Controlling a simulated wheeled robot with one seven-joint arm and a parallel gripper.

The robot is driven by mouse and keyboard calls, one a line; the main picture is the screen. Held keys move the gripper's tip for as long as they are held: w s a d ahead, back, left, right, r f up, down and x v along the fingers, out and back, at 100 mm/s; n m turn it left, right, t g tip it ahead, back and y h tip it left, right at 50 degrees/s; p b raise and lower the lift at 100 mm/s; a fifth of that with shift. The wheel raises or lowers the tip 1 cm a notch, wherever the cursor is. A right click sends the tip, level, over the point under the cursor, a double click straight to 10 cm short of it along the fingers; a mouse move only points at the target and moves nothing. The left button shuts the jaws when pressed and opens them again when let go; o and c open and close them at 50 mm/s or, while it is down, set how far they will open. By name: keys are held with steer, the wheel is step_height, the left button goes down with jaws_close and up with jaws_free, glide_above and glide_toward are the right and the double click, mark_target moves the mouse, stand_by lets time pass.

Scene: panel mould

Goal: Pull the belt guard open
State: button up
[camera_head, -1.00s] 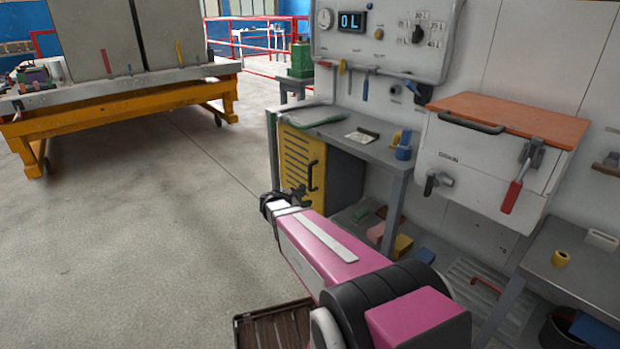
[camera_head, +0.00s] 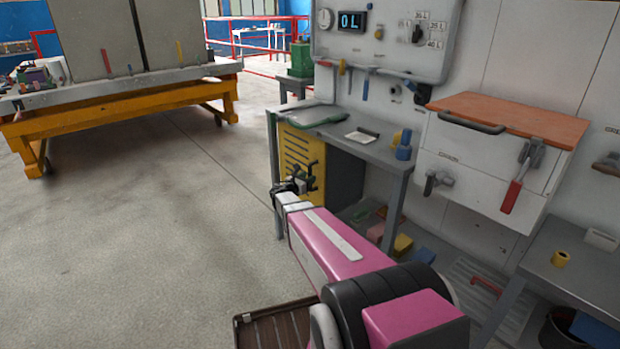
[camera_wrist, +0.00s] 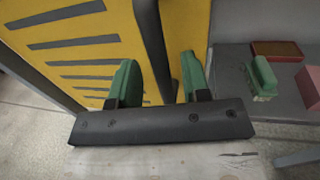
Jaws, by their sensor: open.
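The belt guard (camera_head: 299,147) is a yellow slotted panel on the front of the dark bench cabinet, left of centre in the head view. It looks flush with the cabinet. It fills the upper left of the wrist view (camera_wrist: 80,45). Its dark upright handle (camera_wrist: 152,50) shows in the wrist view between the two green fingers. My gripper (camera_head: 300,179) is in front of the guard's right part, open, with a finger on either side of the handle. Contact cannot be told. In the head view the gripper hides most of the handle.
The grey bench (camera_head: 372,146) stands above the cabinet, with a leg to the right. Low shelf items, including a green-handled brush (camera_wrist: 262,78), lie right of the guard. A white box with an orange lid (camera_head: 520,115) hangs farther right. The floor (camera_head: 150,240) at left is clear.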

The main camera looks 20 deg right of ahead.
steer(key=shift+x, duration=1.1)
jaws_close()
steer(key=shift+a, duration=0.1)
